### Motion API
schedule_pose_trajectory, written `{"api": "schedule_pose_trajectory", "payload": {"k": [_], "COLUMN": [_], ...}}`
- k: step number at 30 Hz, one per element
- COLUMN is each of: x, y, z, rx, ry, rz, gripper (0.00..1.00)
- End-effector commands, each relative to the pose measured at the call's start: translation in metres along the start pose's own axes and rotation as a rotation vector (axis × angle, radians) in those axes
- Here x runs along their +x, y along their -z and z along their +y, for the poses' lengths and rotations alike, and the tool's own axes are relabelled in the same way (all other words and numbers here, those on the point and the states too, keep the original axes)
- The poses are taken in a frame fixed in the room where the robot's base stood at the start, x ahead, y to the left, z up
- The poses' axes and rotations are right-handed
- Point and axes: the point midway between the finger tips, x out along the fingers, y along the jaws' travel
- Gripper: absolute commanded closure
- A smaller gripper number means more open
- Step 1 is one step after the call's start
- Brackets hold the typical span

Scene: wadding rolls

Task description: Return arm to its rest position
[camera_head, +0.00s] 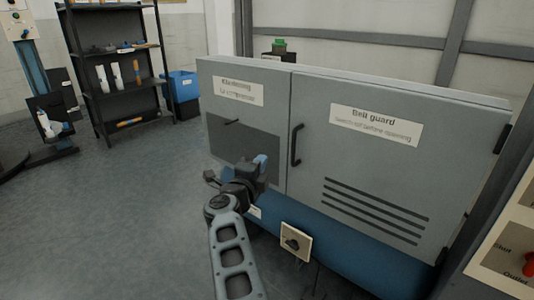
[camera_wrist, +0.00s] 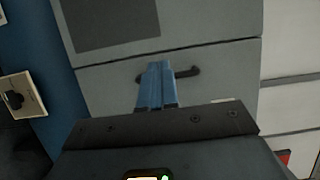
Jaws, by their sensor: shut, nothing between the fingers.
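My gripper (camera_head: 262,162) is in front of the grey machine cabinet in the head view, at the lower part of its left door. In the wrist view my gripper's blue fingers (camera_wrist: 156,66) are together with nothing between them. Behind the fingertips in that view is the black door handle (camera_wrist: 186,73); I cannot tell from it alone whether they touch. In the head view the handle (camera_head: 296,146) is on the right door, to the right of my gripper and apart from it. Both cabinet doors look closed.
The cabinet (camera_head: 365,160) fills the right side, with a blue base (camera_head: 330,245) and a switch box (camera_head: 296,242) low in front. A black shelf rack (camera_head: 118,75) and a blue bin (camera_head: 182,86) stand at the back left. The floor (camera_head: 120,215) on the left is clear.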

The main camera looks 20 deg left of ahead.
Motion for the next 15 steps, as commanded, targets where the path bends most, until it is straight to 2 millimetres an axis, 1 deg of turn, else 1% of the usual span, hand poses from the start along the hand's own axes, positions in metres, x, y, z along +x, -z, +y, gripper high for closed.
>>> {"api": "schedule_pose_trajectory", "payload": {"k": [1, 6, 10, 15], "x": [-0.009, -0.035, -0.048, -0.054], "y": [-0.003, -0.013, -0.018, -0.02], "z": [-0.003, -0.002, -0.001, 0.0], "rx": [0.0, 0.0, 0.0, -0.001], "ry": [-0.001, -0.001, -0.001, 0.0], "rz": [-0.002, -0.001, 0.0, 0.001], "gripper": [1.0, 1.0, 1.0, 1.0]}}
